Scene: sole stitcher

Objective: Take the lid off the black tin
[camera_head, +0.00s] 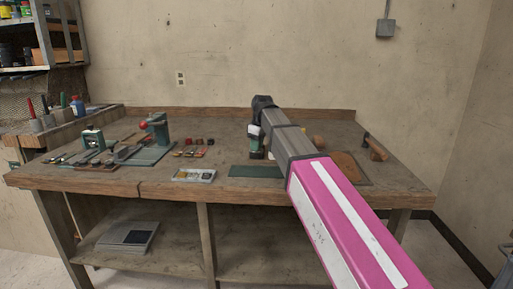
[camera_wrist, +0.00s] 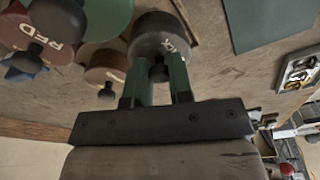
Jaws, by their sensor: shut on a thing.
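In the wrist view, the dark lid (camera_wrist: 158,33) of the black tin has pale lettering and a round black knob (camera_wrist: 158,72). My gripper (camera_wrist: 159,69) has one green finger on each side of this knob and is shut on it. The tin's body is mostly hidden below the lid, so I cannot tell whether the lid is still seated on it. In the head view, my gripper (camera_head: 256,151) is over the right half of the workbench, and my arm hides most of the tins.
Close by in the wrist view are a red lid marked RED (camera_wrist: 40,28), a green lid (camera_wrist: 108,14) and a brown lid (camera_wrist: 105,62), all knobbed. A dark green mat (camera_head: 254,171) lies bare at the bench front. A tray (camera_head: 194,175) and a green stitcher (camera_head: 158,130) stand left.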

